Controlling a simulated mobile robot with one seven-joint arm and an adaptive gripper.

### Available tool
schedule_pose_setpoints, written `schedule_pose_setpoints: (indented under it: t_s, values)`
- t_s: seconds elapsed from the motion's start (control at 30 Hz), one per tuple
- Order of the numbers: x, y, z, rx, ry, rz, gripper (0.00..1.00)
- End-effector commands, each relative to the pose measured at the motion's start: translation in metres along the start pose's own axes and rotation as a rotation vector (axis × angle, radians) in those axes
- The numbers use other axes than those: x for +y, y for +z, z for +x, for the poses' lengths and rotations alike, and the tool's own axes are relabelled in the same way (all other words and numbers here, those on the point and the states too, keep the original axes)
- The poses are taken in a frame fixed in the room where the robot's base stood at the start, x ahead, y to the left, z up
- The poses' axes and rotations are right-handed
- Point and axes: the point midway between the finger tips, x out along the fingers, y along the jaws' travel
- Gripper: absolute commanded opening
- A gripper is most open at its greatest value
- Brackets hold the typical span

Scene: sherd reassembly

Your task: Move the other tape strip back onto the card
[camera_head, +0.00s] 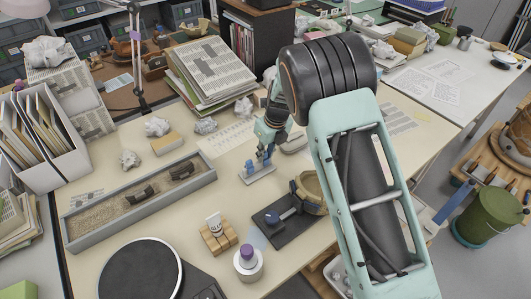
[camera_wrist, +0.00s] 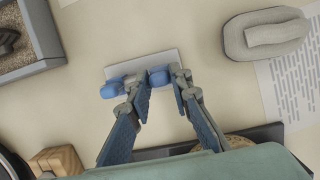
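The card (camera_head: 261,175) is a small pale plate on the table; it also shows in the wrist view (camera_wrist: 148,64). One blue tape strip (camera_wrist: 110,90) is at the card's left edge. The other blue tape strip (camera_wrist: 159,79) is between my fingertips over the card's front right part. Whether the strip touches the card cannot be told. In the head view my gripper (camera_head: 265,151) is at the card and partly hides it.
A grey sand tray (camera_head: 140,196) is to the left. A dark board (camera_head: 290,228) with a brown curved sherd (camera_head: 311,192) is in front on the right. A small wooden block (camera_head: 219,238) and a white jar (camera_head: 248,265) stand nearer. Crumpled paper (camera_head: 206,125) lies behind.

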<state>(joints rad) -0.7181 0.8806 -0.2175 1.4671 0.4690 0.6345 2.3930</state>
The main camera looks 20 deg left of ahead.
Motion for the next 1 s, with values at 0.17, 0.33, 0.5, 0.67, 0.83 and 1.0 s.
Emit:
schedule_pose_setpoints:
  t_s: [0.17, 0.33, 0.5, 0.67, 0.83, 1.0]
  values:
    - [0.0, 0.0, 0.0, 0.0, 0.0, 0.0, 0.37]
    - [0.0, 0.0, 0.0, 0.0, 0.0, 0.0, 0.37]
    - [0.0, 0.001, -0.006, -0.001, 0.0, 0.0, 0.37]
    - [0.0, 0.002, -0.031, -0.004, -0.001, -0.001, 0.37]
    - [0.0, 0.002, -0.069, -0.004, -0.001, -0.001, 0.37]
    - [0.0, 0.001, -0.099, -0.002, 0.0, -0.001, 0.37]
